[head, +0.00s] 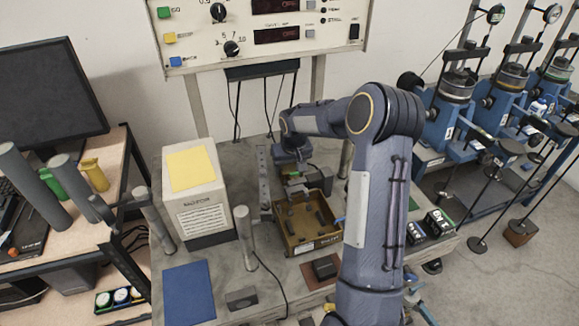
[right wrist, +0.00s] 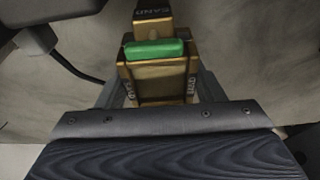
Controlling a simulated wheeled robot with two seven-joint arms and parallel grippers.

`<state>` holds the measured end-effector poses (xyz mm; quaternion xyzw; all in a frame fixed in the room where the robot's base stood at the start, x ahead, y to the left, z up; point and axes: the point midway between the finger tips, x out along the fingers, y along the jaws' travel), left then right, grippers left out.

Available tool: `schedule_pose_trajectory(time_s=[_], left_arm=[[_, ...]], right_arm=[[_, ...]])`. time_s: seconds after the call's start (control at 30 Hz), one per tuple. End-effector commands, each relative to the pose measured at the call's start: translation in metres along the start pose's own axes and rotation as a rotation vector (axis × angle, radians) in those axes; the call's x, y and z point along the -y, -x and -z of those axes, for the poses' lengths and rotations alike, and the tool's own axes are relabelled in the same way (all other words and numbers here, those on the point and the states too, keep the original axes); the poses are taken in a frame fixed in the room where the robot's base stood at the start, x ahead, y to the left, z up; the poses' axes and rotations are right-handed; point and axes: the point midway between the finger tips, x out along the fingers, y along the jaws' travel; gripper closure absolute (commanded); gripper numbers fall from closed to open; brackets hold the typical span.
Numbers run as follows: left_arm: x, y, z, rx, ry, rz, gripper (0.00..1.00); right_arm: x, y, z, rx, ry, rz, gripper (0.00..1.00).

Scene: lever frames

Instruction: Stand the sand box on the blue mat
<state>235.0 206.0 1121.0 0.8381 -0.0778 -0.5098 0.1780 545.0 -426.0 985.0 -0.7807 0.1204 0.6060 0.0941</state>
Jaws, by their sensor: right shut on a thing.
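The blue mat (head: 188,292) lies flat at the front left of the grey bench, and its visible surface is bare. My right gripper (head: 293,182) is over the back of a brown tray (head: 302,246). In the right wrist view, it is shut on a brown box marked SAND (right wrist: 160,78), with a finger on each side. A green piece (right wrist: 155,49) crosses the box, and another SAND-marked face shows beyond it. In the head view the box is mostly hidden at the gripper. My left gripper is not in view.
A white box with a yellow top (head: 192,168) stands just behind the blue mat. A grey post (head: 246,238) and a small grey block (head: 241,298) are right of the mat. A dark block (head: 325,267) sits on a brown mat. Black blocks (head: 438,221) stand at right.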

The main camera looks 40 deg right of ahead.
Motion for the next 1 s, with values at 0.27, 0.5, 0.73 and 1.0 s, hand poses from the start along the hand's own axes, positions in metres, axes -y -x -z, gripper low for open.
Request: schedule_pose_trajectory(time_s=[0.27, 0.5, 0.73, 1.0], left_arm=[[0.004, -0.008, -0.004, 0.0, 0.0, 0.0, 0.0], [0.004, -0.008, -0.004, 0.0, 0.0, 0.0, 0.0], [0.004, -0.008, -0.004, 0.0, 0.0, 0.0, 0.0], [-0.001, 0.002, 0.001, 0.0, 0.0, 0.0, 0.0]], right_arm=[[0.0, -0.01, -0.003, 0.001, 0.0, 0.0, 0.71], [0.0, -0.014, -0.006, 0.012, 0.0, 0.001, 0.27], [0.0, -0.012, -0.004, 0.006, 0.0, 0.0, 0.16], [0.0, 0.001, 0.0, 0.002, 0.0, 0.0, 0.16]])
